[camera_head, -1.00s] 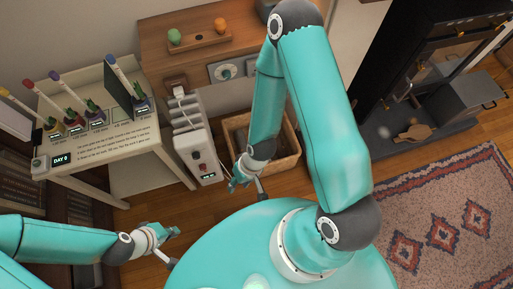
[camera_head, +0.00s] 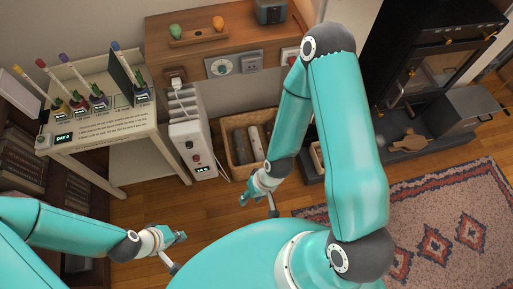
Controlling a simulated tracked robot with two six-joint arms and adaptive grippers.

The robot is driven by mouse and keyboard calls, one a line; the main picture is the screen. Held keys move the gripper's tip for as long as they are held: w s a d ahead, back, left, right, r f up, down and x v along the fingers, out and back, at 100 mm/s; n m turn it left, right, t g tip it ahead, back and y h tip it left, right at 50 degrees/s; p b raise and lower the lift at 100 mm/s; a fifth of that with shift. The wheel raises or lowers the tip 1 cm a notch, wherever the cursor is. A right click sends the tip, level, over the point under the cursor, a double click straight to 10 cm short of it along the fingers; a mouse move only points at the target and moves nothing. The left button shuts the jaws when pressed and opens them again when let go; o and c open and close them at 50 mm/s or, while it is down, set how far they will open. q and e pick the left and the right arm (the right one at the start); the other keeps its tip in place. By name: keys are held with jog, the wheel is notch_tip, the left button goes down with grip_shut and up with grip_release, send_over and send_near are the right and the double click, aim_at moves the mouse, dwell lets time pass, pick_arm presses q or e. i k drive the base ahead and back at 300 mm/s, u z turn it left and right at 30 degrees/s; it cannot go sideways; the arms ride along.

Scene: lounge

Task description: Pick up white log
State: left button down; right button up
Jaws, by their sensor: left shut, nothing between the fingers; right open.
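A wooden crate (camera_head: 228,158) stands on the floor against the wall, left of my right arm. Several logs lie in it. A pale, greyish-white log (camera_head: 256,143) lies between a darker log (camera_head: 240,147) on its left and a brownish one on its right, partly hidden by my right arm. My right gripper (camera_head: 258,207) is open and empty, in front of the crate and apart from the logs. My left gripper (camera_head: 177,252) is shut and empty, lower left, over the floor and away from the crate.
A white heater (camera_head: 192,148) stands just left of the crate. A table (camera_head: 100,143) with plant pots is further left. A black stove (camera_head: 420,60) on a dark hearth is at the right, with a patterned rug (camera_head: 455,220) in front. Bare wooden floor lies between the grippers.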

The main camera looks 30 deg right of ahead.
aim_at(254, 138)
jog(key=z, duration=0.05)
jog(key=i, duration=0.9)
jog(key=u, duration=0.1)
